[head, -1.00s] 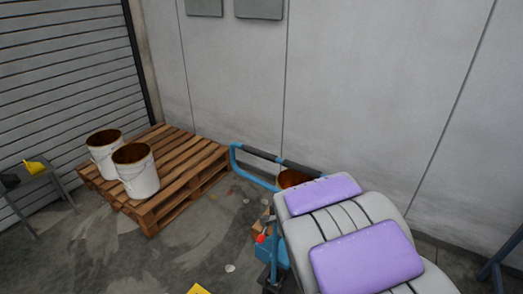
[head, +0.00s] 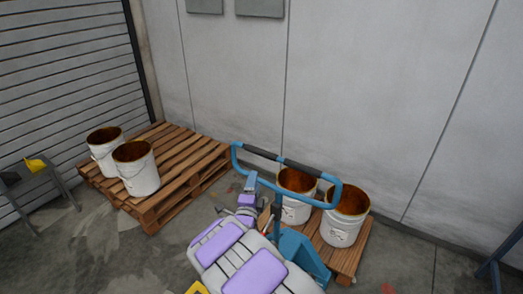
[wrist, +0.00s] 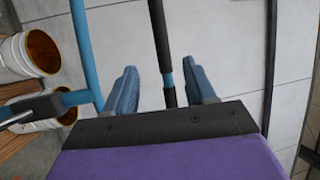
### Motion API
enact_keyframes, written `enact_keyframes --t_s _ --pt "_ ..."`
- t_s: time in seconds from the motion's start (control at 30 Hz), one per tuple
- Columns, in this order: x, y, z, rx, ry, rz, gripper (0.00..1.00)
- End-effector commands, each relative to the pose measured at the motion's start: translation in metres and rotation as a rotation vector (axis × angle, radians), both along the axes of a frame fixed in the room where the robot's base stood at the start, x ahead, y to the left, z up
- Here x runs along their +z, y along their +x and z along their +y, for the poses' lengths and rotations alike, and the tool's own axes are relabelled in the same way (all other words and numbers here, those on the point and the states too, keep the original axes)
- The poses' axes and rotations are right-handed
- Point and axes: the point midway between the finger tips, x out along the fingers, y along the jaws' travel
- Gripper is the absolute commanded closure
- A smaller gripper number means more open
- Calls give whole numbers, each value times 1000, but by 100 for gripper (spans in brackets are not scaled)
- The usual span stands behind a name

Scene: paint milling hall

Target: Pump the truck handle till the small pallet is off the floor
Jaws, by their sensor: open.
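The truck handle (head: 262,153) is a blue loop with dark grip sections, standing in front of the wall in the head view. In the wrist view its bar (wrist: 161,40) shows between my two blue fingers. My gripper (wrist: 163,84) is open; it also shows in the head view (head: 251,181), just below the loop's left part. I cannot tell whether the bar lies between the fingers or beyond them. The blue truck body (head: 303,252) stands at the small wooden pallet (head: 346,262), partly behind my arm. Any gap under the pallet is not clear.
Two white buckets (head: 342,232) with brown insides stand on the small pallet. A larger wooden pallet (head: 190,160) with two more buckets (head: 140,178) stands at the left. A grey shutter (head: 60,75) and wall (head: 370,90) close off the back. Floor at lower left is mostly clear.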

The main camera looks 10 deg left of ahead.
Motion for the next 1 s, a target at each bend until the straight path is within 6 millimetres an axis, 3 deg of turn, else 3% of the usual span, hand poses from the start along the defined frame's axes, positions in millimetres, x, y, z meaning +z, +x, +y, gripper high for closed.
enact_keyframes --t_s 1.0 --pt "25 140 2 1 0 3 45"
